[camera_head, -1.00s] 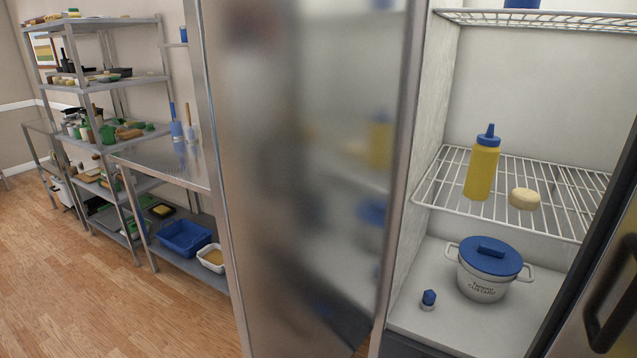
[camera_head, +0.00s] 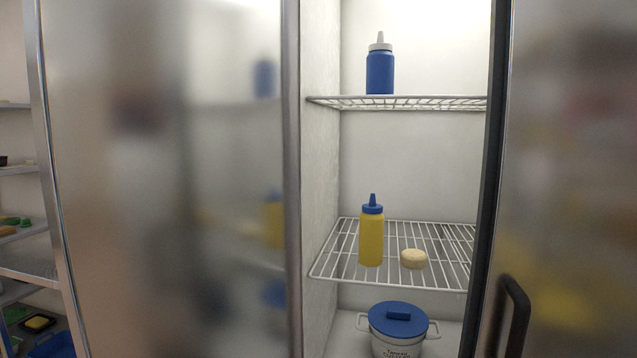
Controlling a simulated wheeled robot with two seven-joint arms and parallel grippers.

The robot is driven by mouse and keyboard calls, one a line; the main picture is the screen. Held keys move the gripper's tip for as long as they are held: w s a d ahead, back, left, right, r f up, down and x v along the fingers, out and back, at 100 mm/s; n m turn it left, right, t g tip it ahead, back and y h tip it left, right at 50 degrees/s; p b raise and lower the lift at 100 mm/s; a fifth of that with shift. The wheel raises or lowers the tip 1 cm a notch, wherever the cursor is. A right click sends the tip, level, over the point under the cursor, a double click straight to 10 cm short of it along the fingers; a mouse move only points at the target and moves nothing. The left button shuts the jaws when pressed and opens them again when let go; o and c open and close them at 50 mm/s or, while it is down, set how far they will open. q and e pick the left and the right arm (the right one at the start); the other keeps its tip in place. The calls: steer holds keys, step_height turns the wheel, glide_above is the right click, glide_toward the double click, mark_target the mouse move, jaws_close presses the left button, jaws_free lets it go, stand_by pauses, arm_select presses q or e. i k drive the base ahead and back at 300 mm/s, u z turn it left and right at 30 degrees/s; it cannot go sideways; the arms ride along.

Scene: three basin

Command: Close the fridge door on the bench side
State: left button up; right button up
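The fridge door on the bench side (camera_head: 150,200) stands open at the left. Its smooth metal face mirrors the bottles inside, and its right edge meets the left side of the fridge opening. The fridge interior (camera_head: 415,170) is exposed between this door and the other door (camera_head: 575,180) at the right, which has a black handle (camera_head: 515,315). Neither of my grippers is in view.
Inside, a blue bottle (camera_head: 380,72) stands on the upper wire shelf (camera_head: 440,103). A yellow bottle (camera_head: 371,238) and a pale round item (camera_head: 413,259) sit on the lower rack (camera_head: 450,270). A blue-lidded pot (camera_head: 398,322) is below. Bench and shelving (camera_head: 25,262) show at far left.

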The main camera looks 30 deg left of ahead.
mark_target(158, 125)
steer(key=z, duration=2)
steer(key=k, duration=2.1)
steer(key=u, duration=1.5)
steer(key=i, duration=0.35)
